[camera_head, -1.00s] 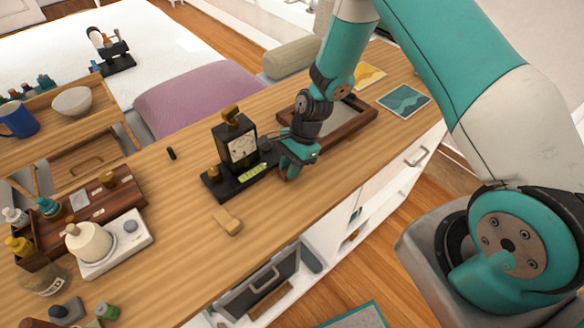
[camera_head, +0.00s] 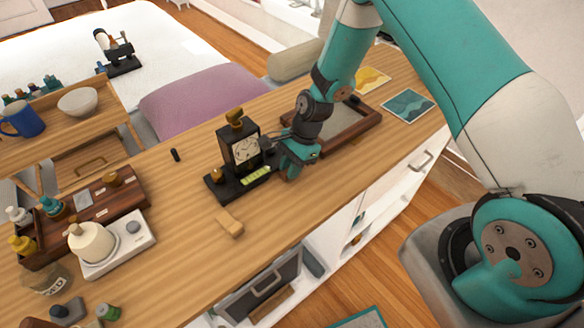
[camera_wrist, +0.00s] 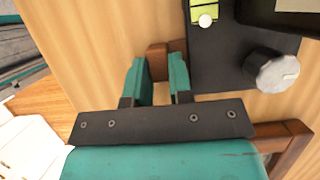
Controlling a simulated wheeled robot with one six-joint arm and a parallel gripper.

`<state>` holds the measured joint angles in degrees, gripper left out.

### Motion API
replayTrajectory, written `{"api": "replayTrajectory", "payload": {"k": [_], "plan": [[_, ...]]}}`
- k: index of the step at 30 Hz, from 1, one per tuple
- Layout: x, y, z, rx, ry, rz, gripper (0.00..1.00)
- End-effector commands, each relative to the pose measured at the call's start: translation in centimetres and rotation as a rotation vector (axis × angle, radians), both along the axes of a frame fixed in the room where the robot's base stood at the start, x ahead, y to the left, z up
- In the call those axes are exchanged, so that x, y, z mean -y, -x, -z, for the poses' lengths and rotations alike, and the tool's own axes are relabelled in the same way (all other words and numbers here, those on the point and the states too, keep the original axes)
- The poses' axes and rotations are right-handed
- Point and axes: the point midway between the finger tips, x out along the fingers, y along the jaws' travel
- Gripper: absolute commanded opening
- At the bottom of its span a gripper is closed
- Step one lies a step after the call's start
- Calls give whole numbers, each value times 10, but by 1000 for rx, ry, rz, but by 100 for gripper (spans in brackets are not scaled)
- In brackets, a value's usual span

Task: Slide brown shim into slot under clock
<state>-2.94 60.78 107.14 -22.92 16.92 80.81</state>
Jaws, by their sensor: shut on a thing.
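The black clock (camera_head: 241,150) stands upright on a black base (camera_head: 215,190) with a yellow-green level vial (camera_head: 256,175) at its front. The base shows in the wrist view (camera_wrist: 215,60) with a silver knob (camera_wrist: 278,72). My gripper (camera_head: 292,165) is low at the right end of the base. In the wrist view its teal fingers (camera_wrist: 158,75) are shut on the brown shim (camera_wrist: 157,60), whose far end extends past the fingertips beside the base's edge. I cannot tell whether the shim touches the base or enters the slot, which I cannot make out.
A tan block (camera_head: 230,223) lies on the wooden counter in front of the clock. A brown-framed tray (camera_head: 362,128) is behind my gripper. A small black cylinder (camera_head: 175,155) stands left of the clock. A white device (camera_head: 130,248) and wooden box are farther left. The counter's front edge is near.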

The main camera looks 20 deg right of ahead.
Motion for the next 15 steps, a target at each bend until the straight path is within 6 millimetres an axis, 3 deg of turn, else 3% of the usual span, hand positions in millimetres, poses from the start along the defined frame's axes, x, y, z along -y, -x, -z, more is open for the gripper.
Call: {"api": "replayTrajectory", "payload": {"k": [14,15], "plan": [[-3,-9,0,1,0,-1,0],[-3,-9,0,1,0,-1,29]]}}
